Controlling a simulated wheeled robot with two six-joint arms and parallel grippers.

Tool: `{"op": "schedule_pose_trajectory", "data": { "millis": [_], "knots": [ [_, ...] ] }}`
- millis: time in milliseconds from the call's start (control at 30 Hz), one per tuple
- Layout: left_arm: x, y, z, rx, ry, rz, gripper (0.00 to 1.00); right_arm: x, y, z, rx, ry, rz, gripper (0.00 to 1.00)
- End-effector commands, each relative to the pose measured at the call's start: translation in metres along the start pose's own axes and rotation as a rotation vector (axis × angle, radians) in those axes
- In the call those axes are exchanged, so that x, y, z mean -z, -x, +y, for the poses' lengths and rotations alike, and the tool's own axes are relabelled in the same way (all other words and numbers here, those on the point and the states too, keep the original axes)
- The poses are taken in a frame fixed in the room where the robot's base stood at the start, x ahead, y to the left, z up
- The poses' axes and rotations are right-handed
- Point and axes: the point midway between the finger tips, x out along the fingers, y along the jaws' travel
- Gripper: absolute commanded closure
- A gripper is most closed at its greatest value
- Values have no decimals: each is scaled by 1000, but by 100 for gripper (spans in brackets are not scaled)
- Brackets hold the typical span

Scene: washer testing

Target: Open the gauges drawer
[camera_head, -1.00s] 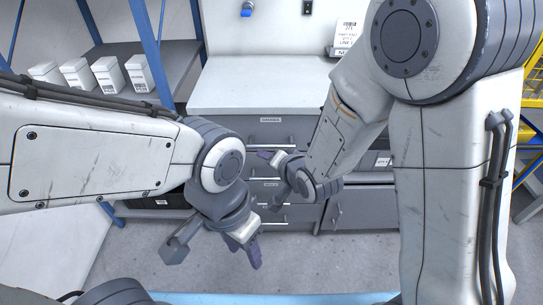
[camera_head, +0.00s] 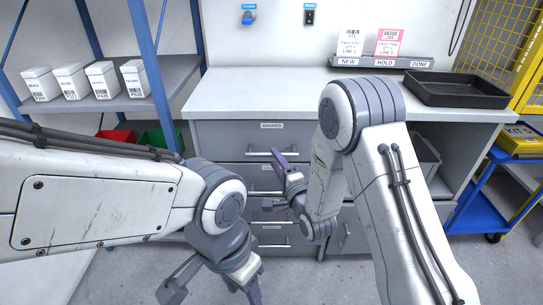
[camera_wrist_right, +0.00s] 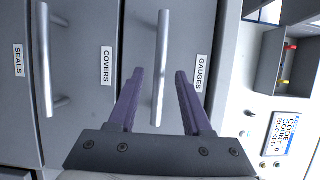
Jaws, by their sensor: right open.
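The gauges drawer (camera_head: 226,135) is the top drawer of the grey cabinet and is shut. Its label reads GAUGES in the right wrist view (camera_wrist_right: 201,73). Its silver bar handle (camera_wrist_right: 161,60) lies between my right fingers in that picture; I cannot tell whether they reach around it. My right gripper (camera_head: 270,180) is open in front of the upper drawers, with no contact evident. It also shows in the right wrist view (camera_wrist_right: 158,85). My left gripper (camera_head: 215,290) hangs low at the picture's bottom, away from the drawers; its jaw opening is unclear.
The covers drawer (camera_wrist_right: 85,100) and the seals drawer (camera_wrist_right: 20,110) lie below. A countertop (camera_head: 250,92) holds a black tray (camera_head: 458,90) and a card stand (camera_head: 385,62). A shelf with white boxes (camera_head: 103,82) stands left, a blue cart (camera_head: 478,212) right.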

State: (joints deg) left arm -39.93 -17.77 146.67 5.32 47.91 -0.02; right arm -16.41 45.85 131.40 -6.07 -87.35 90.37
Motion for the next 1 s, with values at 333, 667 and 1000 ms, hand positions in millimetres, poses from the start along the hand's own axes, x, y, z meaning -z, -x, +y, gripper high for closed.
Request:
{"op": "schedule_pose_trajectory", "data": {
  "millis": [333, 667, 1000],
  "knots": [
    [0, -3, 0, 0, 0, 0, 50, -1, -35, 0, -1, 1, -1, 50],
    [0, -3, 0, 0, 0, 0, 50, 0, -36, 0, -2, 1, -1, 77],
    [0, -3, 0, 0, 0, 0, 50, 0, -36, 1, -2, 1, -1, 100]
  ]
}}
